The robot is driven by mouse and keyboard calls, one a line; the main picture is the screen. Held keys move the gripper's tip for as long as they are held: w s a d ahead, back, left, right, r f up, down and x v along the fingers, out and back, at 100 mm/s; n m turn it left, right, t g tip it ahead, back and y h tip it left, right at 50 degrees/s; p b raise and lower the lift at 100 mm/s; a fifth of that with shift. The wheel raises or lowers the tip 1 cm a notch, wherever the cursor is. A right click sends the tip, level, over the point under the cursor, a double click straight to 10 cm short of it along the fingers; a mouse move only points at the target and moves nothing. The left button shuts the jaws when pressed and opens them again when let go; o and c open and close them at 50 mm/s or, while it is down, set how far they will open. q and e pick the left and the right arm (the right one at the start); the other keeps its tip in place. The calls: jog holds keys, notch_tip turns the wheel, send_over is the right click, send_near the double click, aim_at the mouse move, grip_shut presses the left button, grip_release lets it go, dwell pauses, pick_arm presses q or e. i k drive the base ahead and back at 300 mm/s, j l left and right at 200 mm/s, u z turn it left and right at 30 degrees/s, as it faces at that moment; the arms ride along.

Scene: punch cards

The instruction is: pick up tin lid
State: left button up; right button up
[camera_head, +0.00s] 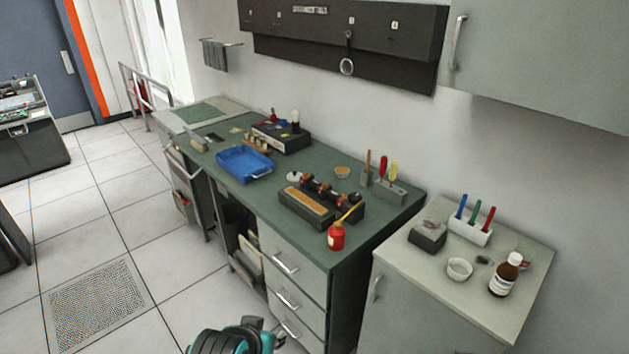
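A small pale round piece (294,177), which looks like a tin lid, lies on the green bench top between the blue tray and the dark rack. A shallow round tin (342,172) with orange-brown contents sits farther back, near the wall. The pieces are too small to tell for certain which is the lid. A dark, ribbed part of my arm with teal pieces (235,338) shows at the bottom edge, low and well apart from the bench objects. It seems to be my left arm; its finger state is unclear. My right gripper is not in view.
The blue tray (244,164), a dark rack with a brown pad (308,207), a red bottle (336,236) and a tool block (390,190) stand on the bench. A side cabinet (480,296) carries a brown bottle (506,275) and white bowl (459,270). Tiled floor is clear at left.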

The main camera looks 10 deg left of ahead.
aim_at(294, 176)
jog(key=z, duration=0.4)
jog(key=j+z, duration=0.1)
jog(key=z, duration=0.75)
jog(key=j+z, duration=0.15)
jog(key=z, duration=0.65)
jog(key=k+j, duration=0.1)
jog(key=j, duration=0.45)
jog(key=k+j, duration=0.15)
jog(key=j, duration=0.4)
jog(key=k+j, duration=0.1)
jog(key=j, duration=0.45)
jog(key=k+j+z, duration=0.1)
jog(key=j, duration=0.45)
jog(key=k+j, duration=0.15)
jog(key=j, duration=0.4)
jog(key=k+j, duration=0.15)
jog(key=j, duration=0.4)
jog(key=k+j, duration=0.15)
jog(key=j, duration=0.4)
jog(key=k+j+z, duration=0.1)
jog(key=j, duration=0.45)
